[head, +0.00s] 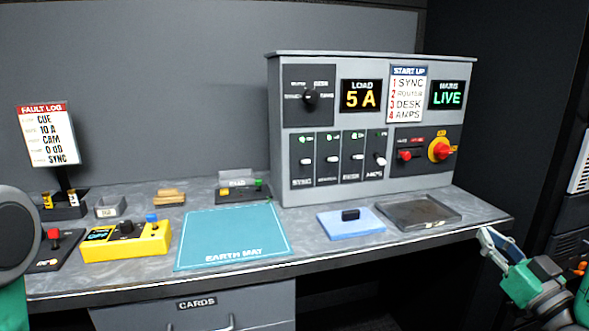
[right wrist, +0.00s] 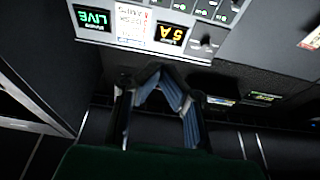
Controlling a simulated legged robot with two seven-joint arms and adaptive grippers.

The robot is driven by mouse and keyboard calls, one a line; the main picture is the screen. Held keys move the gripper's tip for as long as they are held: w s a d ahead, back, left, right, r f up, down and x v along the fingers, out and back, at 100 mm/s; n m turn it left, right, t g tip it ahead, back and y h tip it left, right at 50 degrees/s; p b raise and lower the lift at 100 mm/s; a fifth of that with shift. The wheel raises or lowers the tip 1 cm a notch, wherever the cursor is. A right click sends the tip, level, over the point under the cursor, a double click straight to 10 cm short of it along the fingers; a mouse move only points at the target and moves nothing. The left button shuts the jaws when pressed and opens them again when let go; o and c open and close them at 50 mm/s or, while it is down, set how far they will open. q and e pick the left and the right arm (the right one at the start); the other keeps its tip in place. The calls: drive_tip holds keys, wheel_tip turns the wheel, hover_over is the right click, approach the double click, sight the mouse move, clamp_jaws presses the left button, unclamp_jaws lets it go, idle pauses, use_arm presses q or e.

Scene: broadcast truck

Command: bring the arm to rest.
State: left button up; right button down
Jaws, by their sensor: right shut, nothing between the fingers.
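My right gripper (head: 491,238) is at the right end of the bench, beside its front corner, on a green arm that comes in from the lower right. It is shut and empty. In the right wrist view its fingers (right wrist: 160,72) meet at the tips, with nothing between them. The panel shows upside down beyond them in that view. At the left edge of the head view, a dark round part and a green part of my left arm show. The left gripper's fingers are out of view.
The bench (head: 330,265) holds a teal earth mat (head: 235,235), a yellow tester (head: 125,242), a blue pad (head: 350,224) with a black block, and a dark tray (head: 418,213). A grey control panel (head: 375,125) stands behind. A dark rack (head: 570,225) stands right of my right gripper.

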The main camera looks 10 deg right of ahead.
drive_tip(key=s+a+f+g, duration=0.1)
drive_tip(key=a+f+g, duration=0.35)
drive_tip(key=f, duration=0.55)
drive_tip(key=s+a+f+g, duration=0.2)
drive_tip(key=a+f+g, duration=0.25)
drive_tip(key=f, duration=0.55)
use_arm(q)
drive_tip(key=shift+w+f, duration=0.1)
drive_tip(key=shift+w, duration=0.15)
use_arm(e)
drive_tip(key=s+a+f+g+h, duration=0.1)
drive_tip(key=s+a+f+g, duration=0.2)
drive_tip(key=s, duration=0.8)
drive_tip(key=s+a+f+g, duration=0.4)
drive_tip(key=s+f+g, duration=0.4)
drive_tip(key=s+f, duration=0.3)
drive_tip(key=shift+s+a+f+g+h, duration=0.2)
drive_tip(key=shift+f+g+h, duration=0.15)
drive_tip(key=shift+f, duration=0.2)
drive_tip(key=shift+w, duration=0.15)
